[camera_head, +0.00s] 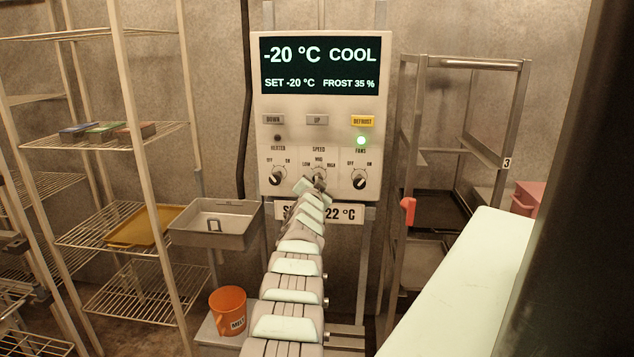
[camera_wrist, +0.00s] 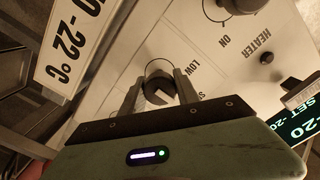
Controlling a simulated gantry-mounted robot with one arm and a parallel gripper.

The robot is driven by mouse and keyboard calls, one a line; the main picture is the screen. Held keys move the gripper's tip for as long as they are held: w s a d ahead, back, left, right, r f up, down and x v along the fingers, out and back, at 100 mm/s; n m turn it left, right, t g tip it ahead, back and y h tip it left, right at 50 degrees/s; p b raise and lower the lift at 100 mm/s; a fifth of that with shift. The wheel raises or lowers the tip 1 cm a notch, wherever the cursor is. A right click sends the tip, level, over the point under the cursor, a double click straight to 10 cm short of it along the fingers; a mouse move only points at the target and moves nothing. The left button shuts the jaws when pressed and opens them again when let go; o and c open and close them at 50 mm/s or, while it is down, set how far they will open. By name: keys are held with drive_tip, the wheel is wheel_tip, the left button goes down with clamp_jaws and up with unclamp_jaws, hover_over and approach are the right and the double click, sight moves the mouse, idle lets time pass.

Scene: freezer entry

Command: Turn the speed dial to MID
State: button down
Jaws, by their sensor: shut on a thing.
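The speed dial (camera_head: 319,177) is the middle knob on the white control panel (camera_head: 318,104), under the LOW, MID and HIGH marks. My gripper (camera_head: 316,184) reaches up to it from below and covers part of it. In the wrist view the dark round dial (camera_wrist: 160,86) sits between the two fingers of my gripper (camera_wrist: 159,88), one on each side, and they are shut on it. LOW is readable beside it there. Which mark the dial points to I cannot tell.
The heater dial (camera_head: 276,180) and fans dial (camera_head: 359,180) flank the speed dial closely. Above are several buttons, a lit green lamp (camera_head: 361,141) and the display (camera_head: 320,66). A sign (camera_head: 345,213) hangs below.

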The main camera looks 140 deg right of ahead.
drive_tip(key=shift+r, duration=0.3)
drive_tip(key=c, duration=1.3)
unclamp_jaws()
drive_tip(key=o, duration=0.4)
drive_tip(key=shift+w+f, duration=0.1)
drive_tip(key=shift+f, duration=0.15)
drive_tip(key=shift+w, duration=0.1)
drive_tip(key=p+v, duration=1)
drive_tip(key=p, duration=0.8)
drive_tip(key=shift+w+a+p, duration=0.2)
drive_tip(key=shift+w+p, duration=0.05)
drive_tip(key=shift+p, duration=0.05)
